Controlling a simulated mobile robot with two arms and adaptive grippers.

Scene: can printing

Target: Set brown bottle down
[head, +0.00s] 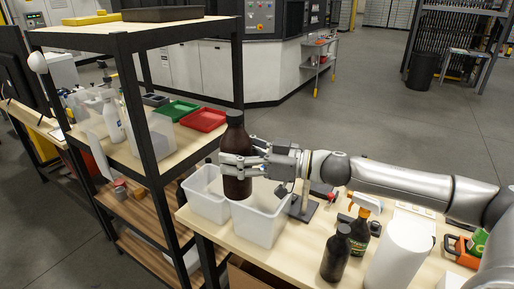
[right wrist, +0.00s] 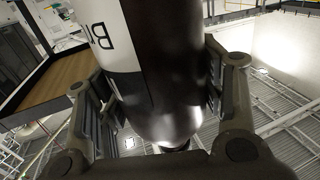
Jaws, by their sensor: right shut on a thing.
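The brown bottle (head: 236,138) is upright in the head view, held above or just in front of two white bins at the table's left end. My right gripper (head: 240,166) reaches in from the right and is shut around the bottle's body. In the right wrist view the dark bottle (right wrist: 165,75) fills the middle, with a white label and black letters. The fingers of my right gripper (right wrist: 165,110) lie on both sides of it. My left gripper is out of view.
A white bin (head: 262,228) and another white bin (head: 206,205) stand at the table's left end. A black-framed shelf (head: 150,150) stands close at left. A smaller dark bottle (head: 336,256), a spray bottle (head: 361,232) and a white cylinder (head: 398,256) crowd the table at right.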

